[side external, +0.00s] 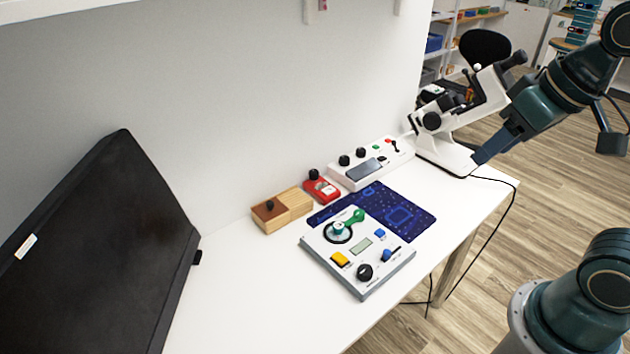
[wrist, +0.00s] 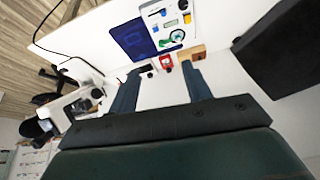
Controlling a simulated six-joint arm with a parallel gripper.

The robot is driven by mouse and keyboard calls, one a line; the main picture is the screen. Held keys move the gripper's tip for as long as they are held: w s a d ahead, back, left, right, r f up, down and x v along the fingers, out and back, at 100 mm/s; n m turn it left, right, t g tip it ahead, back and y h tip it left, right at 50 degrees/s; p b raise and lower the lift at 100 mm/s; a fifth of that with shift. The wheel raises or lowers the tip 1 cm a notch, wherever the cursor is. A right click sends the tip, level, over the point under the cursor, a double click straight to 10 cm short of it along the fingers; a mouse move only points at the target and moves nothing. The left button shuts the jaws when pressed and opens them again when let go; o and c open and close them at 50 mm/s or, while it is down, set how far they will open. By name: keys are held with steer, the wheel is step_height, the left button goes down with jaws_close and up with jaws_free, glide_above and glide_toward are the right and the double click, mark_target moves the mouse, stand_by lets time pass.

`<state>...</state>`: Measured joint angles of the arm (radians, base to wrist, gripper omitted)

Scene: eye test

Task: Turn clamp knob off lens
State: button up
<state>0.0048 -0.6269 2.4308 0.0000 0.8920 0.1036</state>
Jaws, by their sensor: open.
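A white panel box (side external: 322,255) lies on the white table and carries a round dark-rimmed lens or dial (side external: 338,233). A green clamp knob (side external: 356,216) sits at its upper right, with a green arm reaching over the round part. The panel (wrist: 152,10) also shows at the top of the wrist view, where the green part is too small to read clearly. My gripper (side external: 479,158) is at the table's right end by the white microscope, well away from the panel. In the wrist view my gripper (wrist: 161,71) is open, its two fingers apart with nothing held.
The white microscope (side external: 446,152) stands beside my gripper; whether they touch is unclear. A blue mat (side external: 418,219) lies behind the panel. A white control box (side external: 349,182), red meter (side external: 322,191) and wooden box (side external: 290,207) line the wall. A black case (side external: 90,260) stands left.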

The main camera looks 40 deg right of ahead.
steer(key=w+m+g, duration=0.1)
steer(key=w+m, duration=0.2)
steer(key=w, duration=0.5)
steer(key=m+g, duration=0.4)
steer(key=m, duration=0.5)
glide_above(359, 212)
step_height(359, 212, down, 19)
steer(key=shift+f, duration=0.2)
steer(key=shift+s+f, duration=0.1)
steer(key=shift+f, duration=0.05)
step_height(359, 212, down, 14)
steer(key=shift+r, duration=0.25)
steer(key=c, duration=1)
